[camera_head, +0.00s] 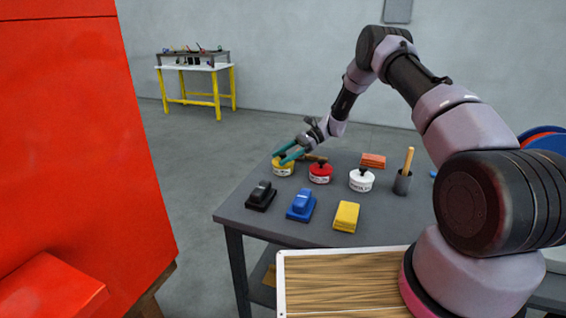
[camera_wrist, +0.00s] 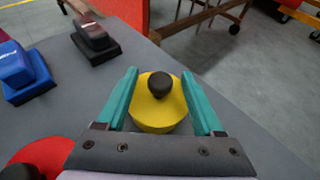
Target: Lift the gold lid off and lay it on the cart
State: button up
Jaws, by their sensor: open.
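The gold lid (camera_wrist: 157,103) is a round yellow disc with a black knob (camera_wrist: 160,84). In the head view it tops a white tin (camera_head: 283,168) at the far left of the grey cart (camera_head: 240,207). My gripper (camera_wrist: 162,72) is open, with its teal fingers on either side of the lid and the knob between them. My gripper also shows in the head view (camera_head: 285,156) at the tin. I cannot tell whether the fingers touch the lid. The tin's body is hidden under the lid in the wrist view.
A red-lidded tin (camera_head: 320,174) and a white tin (camera_head: 361,180) stand to the right. The cart's left front corner is bare.

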grip_shut()
